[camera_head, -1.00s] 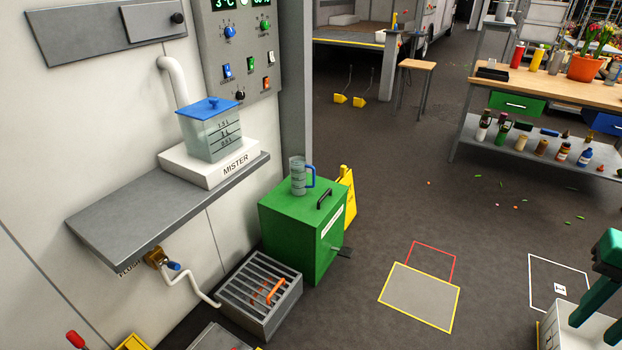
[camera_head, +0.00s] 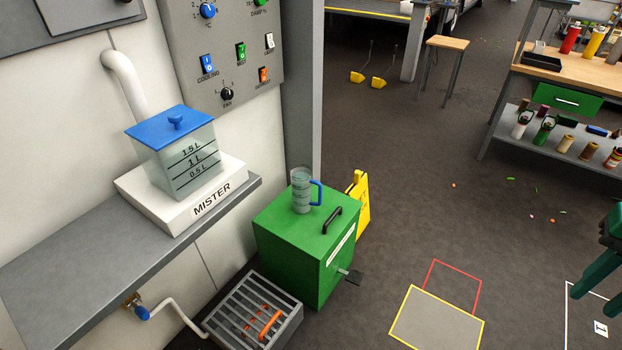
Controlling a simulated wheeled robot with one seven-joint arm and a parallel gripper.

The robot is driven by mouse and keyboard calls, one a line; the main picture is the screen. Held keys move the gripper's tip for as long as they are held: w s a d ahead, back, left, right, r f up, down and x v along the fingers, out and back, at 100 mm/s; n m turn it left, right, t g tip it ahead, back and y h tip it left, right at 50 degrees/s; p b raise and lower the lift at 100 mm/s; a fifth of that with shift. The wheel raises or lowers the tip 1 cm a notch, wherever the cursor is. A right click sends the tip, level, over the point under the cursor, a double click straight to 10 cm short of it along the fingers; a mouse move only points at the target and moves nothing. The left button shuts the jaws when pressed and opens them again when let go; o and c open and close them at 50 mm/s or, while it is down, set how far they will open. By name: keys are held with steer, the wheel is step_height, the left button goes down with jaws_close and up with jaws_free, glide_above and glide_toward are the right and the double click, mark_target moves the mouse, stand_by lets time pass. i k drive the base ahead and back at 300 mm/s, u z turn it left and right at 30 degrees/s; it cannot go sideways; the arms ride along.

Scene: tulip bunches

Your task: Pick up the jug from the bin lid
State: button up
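The jug (camera_head: 301,194) is a clear measuring jug with dark bands and a blue handle on its right side. It stands upright on the green lid (camera_head: 283,219) of the bin (camera_head: 290,264), left of the lid's black handle (camera_head: 332,220). My gripper (camera_head: 604,262) shows only in part at the right edge, as teal-green links. It is far to the right of the bin and apart from the jug.
A grey shelf (camera_head: 100,262) with the mister tank (camera_head: 180,155) juts out left of the bin. A grated drain box (camera_head: 255,315) sits in front. A yellow sign (camera_head: 359,200) stands behind the bin. Floor to the right is clear, with marked outlines (camera_head: 437,318).

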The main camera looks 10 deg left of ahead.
mark_target(301, 177)
steer(key=i, duration=1)
steer(key=u, duration=0.95)
